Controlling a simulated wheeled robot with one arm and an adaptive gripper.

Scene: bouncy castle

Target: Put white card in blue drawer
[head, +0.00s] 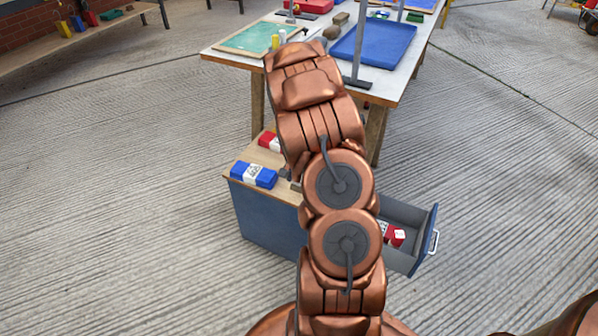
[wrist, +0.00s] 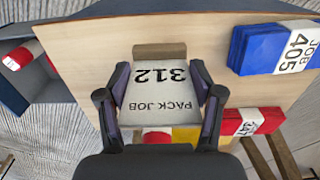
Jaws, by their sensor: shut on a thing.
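The white card (wrist: 160,92) reads "312 PACK JOB" upside down in the wrist view. My gripper (wrist: 160,84) has a finger on each side of it and is shut on it. Red and yellow patches show just below the card, partly hidden by my gripper. The blue drawer (head: 432,222) is pulled out at the right side of the cabinet in the head view, with a red and white item (head: 395,235) inside. Its open tray also shows at the left of the wrist view (wrist: 62,88). The card is hidden behind my arm in the head view.
The blue cabinet (head: 262,215) has a wooden top (wrist: 105,50). On it lie a blue pack (head: 254,175) labelled 405, a red pack (head: 268,140) labelled 347, and a brown block (wrist: 166,50). A work table (head: 230,52) with trays stands behind. Concrete floor around is clear.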

